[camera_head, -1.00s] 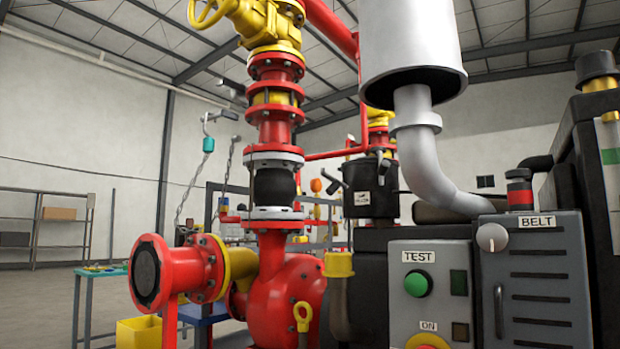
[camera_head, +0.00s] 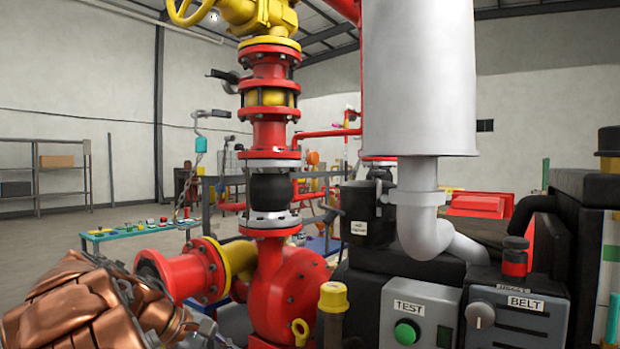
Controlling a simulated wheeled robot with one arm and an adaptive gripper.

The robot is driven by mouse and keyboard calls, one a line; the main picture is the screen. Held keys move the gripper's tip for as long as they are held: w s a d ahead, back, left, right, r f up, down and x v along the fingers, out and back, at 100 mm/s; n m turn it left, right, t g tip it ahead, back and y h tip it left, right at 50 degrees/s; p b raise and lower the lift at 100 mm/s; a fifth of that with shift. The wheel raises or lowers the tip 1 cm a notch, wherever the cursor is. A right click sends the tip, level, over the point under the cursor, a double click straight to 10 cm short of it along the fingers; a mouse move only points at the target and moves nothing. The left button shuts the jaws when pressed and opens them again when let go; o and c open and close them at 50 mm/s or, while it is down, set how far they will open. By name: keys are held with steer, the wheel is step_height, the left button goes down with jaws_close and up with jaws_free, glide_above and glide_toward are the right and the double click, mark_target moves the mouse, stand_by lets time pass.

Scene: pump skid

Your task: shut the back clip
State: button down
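A black canister (camera_head: 368,228) with a small white label stands at mid-picture, just left of the grey exhaust elbow. A thin dark lever-like part (camera_head: 328,207) juts out at its left side; I cannot tell whether it is a clip or something behind. The canister's back is hidden, and no back clip can be made out clearly. A copper-coloured part of my arm (camera_head: 75,305) fills the lower left corner. Grey linkage of my gripper (camera_head: 205,328) shows at its right end, cut off by the bottom edge. It is well left of and apart from the canister; its fingers cannot be made out.
The red pump and pipework (camera_head: 275,290) with a yellow valve (camera_head: 262,14) stand between my arm and the canister. A large grey silencer (camera_head: 418,80) hangs over the canister's right.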

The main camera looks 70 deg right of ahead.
mark_target(329, 216)
steer(key=w+d+r+g+h+p, duration=0.1)
steer(key=d+r+g+p, duration=0.1)
steer(key=d+r+p, duration=0.5)
steer(key=w+d+r+g+h+p, duration=0.2)
steer(key=d+r+p, duration=0.5)
steer(key=r, duration=1.2)
steer(key=shift+d+r+m, duration=0.15)
steer(key=shift+d+m, duration=0.25)
steer(key=shift+d, duration=0.1)
steer(key=s+d+p, duration=0.3)
steer(key=s+d, duration=0.2)
steer(key=s, duration=0.5)
steer(key=shift+d+p, duration=0.35)
steer(key=shift+d, duration=0.05)
steer(key=shift+s, duration=0.1)
